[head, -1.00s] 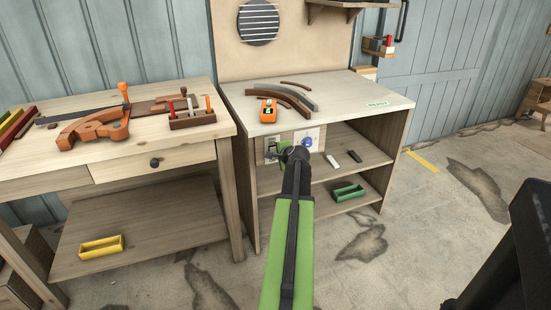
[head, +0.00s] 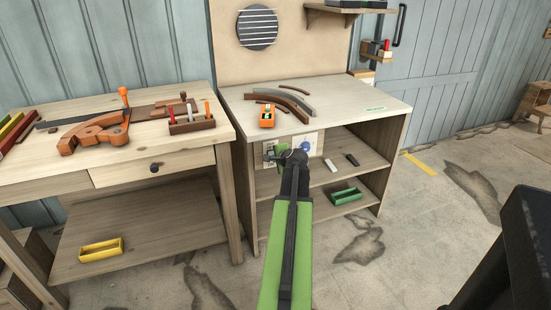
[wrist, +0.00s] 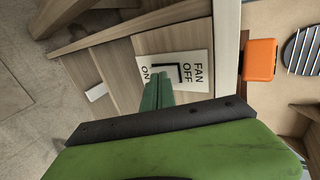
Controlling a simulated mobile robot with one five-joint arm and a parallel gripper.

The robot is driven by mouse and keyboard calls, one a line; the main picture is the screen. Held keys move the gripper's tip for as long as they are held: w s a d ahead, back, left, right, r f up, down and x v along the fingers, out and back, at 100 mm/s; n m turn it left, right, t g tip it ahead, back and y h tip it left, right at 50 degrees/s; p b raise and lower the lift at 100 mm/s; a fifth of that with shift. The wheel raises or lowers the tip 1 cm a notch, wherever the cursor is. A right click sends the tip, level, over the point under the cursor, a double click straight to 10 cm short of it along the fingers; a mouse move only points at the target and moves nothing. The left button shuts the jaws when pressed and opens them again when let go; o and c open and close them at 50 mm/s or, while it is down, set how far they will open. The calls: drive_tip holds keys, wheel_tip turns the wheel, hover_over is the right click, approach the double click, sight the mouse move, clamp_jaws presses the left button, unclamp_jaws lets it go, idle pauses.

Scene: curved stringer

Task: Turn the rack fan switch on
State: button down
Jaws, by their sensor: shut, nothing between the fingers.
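The rack fan switch plate (wrist: 196,68) is white, lettered FAN, OFF and ON, and appears turned sideways in the wrist view. A dark-edged switch (wrist: 181,72) sits between OFF and ON; part of it is hidden by my fingers, and its position is unclear. My gripper in the head view (head: 283,154) is small and partly hidden by my wrist.
A blue knob (head: 305,146) is on a pale panel right of my gripper. An orange device (head: 267,116) and curved strips (head: 288,101) lie on the bench top above. Shelves below hold a green tray (head: 346,196) and small blocks. A wooden workbench (head: 110,162) stands left.

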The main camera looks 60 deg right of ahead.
drive_tip(key=p+v, duration=0.5)
drive_tip(key=v, duration=0.7)
drive_tip(key=shift+s+f+p, duration=0.2)
drive_tip(key=shift+s+p, duration=0.05)
drive_tip(key=shift+p, duration=0.15)
drive_tip(key=shift+d, duration=0.1)
